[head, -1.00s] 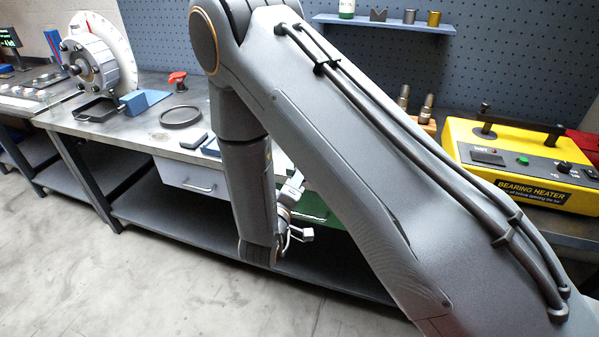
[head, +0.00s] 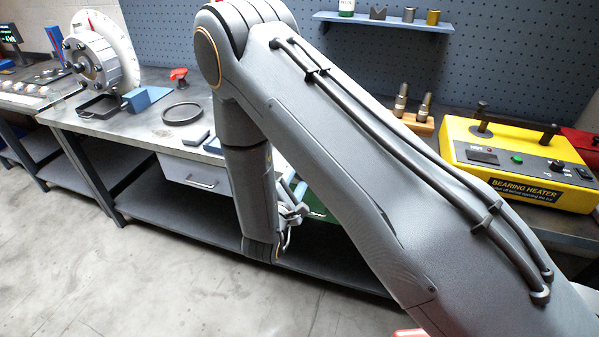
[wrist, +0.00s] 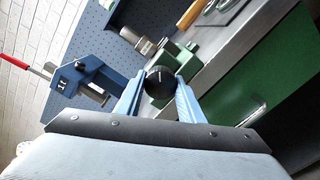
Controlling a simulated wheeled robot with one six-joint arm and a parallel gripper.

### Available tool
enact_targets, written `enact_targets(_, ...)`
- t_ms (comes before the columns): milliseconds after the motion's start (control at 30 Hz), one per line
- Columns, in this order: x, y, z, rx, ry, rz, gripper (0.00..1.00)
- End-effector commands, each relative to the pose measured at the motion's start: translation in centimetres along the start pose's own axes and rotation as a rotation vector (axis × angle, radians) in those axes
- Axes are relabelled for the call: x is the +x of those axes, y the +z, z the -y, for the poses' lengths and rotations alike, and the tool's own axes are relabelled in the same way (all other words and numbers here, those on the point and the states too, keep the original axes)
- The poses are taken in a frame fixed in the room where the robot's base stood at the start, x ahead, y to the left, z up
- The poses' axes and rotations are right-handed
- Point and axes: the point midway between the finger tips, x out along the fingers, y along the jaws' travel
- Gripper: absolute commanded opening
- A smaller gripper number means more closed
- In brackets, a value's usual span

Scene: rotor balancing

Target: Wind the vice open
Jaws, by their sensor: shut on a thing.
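In the wrist view my gripper (wrist: 161,77) has its two blue fingers closed on a round black knob (wrist: 159,86), taken to be the end of the vice's handle. Behind the knob a green vice (wrist: 205,50) stands at the edge of the grey bench, partly hidden by the knob and fingers. The handle's bar and the gap between the jaws cannot be made out. In the head view my arm covers the vice, and only part of my gripper (head: 293,212) shows low beside the forearm.
A blue press (wrist: 85,78) with a red lever stands left in the wrist view. Green drawers (wrist: 240,98) lie below the bench. The floor ahead is clear.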

Motion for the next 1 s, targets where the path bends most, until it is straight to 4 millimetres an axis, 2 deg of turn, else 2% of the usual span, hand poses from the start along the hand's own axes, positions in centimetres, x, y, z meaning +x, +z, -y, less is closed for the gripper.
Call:
enact_targets(600,-0.04,0.0,0.18,-0.572,0.001,-0.003,0.13)
enact_targets(1000,-0.03,0.04,0.29,-0.808,0.001,-0.003,0.13)
